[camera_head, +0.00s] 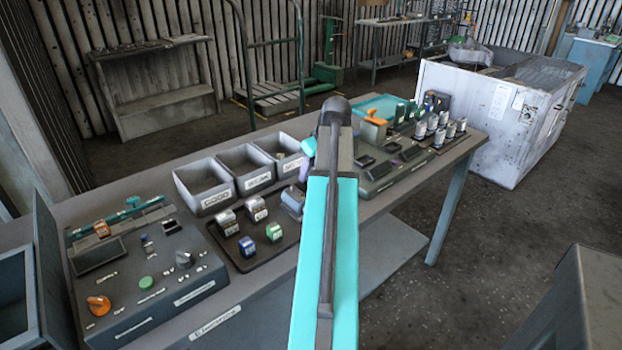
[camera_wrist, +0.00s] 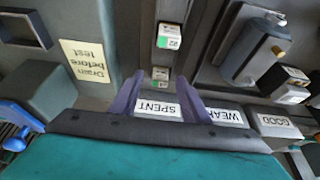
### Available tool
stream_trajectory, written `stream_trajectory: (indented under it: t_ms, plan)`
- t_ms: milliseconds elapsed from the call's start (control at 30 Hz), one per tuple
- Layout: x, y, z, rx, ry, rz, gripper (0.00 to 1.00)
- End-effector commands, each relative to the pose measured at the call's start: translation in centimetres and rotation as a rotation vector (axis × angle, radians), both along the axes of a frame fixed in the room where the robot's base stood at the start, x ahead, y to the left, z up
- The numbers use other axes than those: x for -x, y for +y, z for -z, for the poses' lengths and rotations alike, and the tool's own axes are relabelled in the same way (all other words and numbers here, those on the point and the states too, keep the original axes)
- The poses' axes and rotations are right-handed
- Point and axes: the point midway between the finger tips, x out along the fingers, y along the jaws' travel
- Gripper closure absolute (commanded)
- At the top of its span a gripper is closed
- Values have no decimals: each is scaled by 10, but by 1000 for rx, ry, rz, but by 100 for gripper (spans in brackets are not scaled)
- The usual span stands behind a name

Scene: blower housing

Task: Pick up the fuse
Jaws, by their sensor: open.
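My gripper (camera_wrist: 160,78) shows two purple fingers in the wrist view, spread apart with nothing held. No part is clearly marked as the fuse. In the head view, small blue-faced (camera_head: 247,247) and green-faced (camera_head: 274,232) blocks sit on a dark tray beside silver-topped blocks (camera_head: 228,222).
Bins labelled GOOD (camera_head: 204,203), WEAK (camera_head: 244,184) and SPENT (camera_head: 283,165) stand behind the tray. A control panel (camera_head: 150,275) is at left. Several cylinders (camera_head: 437,138) stand on a rack at right. A "Drain before test" note (camera_wrist: 86,61) shows in the wrist view.

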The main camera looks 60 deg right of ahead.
Motion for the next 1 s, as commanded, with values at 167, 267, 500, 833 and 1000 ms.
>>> stream_trajectory:
  t_ms: [167,267,500,833,1000]
  plan:
    - [0,0,0,0,0,0,58]
    - [0,0,0,0,0,0,75]
    - [0,0,0,0,0,1,94]
    - [0,-1,-5,1,-1,1,94]
    - [0,-1,-16,1,-1,1,94]
